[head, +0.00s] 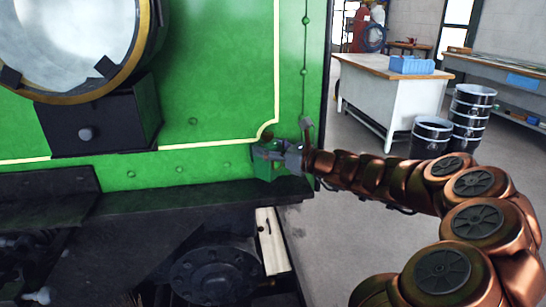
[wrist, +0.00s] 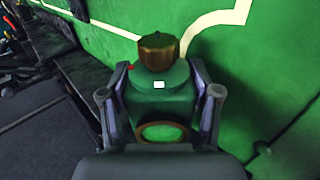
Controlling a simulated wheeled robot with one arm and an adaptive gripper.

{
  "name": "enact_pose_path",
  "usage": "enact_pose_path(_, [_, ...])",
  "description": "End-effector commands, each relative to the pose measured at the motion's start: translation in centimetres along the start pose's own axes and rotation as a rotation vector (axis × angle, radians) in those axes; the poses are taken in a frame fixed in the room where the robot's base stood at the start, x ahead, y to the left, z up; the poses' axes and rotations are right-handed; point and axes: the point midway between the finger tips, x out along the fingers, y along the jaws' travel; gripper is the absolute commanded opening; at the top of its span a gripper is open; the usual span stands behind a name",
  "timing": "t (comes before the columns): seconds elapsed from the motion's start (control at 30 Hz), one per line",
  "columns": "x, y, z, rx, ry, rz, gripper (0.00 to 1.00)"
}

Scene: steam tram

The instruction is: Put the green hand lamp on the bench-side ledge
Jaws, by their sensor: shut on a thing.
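The green hand lamp (wrist: 160,105) has a brass-brown cap and a brown ring, and it stands upright between the fingers of my gripper (wrist: 160,78) in the wrist view. The fingers are shut on its two sides. In the head view the lamp (head: 264,166) is small and partly hidden by my gripper (head: 281,156). It is at the right end of the dark ledge (head: 190,197) along the green tram's front. I cannot tell whether its base touches the ledge.
The green tram panel (head: 230,80) rises close behind the lamp. A large round headlamp (head: 70,40) sits on a black box at the left. A white table (head: 385,92) with a blue crate (head: 411,65) and black drums (head: 430,137) stand beyond open floor at the right.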

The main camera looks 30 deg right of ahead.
Motion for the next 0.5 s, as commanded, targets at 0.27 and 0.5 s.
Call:
enact_pose_path(0.27, [-0.3, -0.8, -1.9, 0.004, 0.000, 0.002, 0.02])
enact_pose_path(0.5, [-0.3, -0.8, -3.6, -0.002, 0.000, 0.000, 0.02])
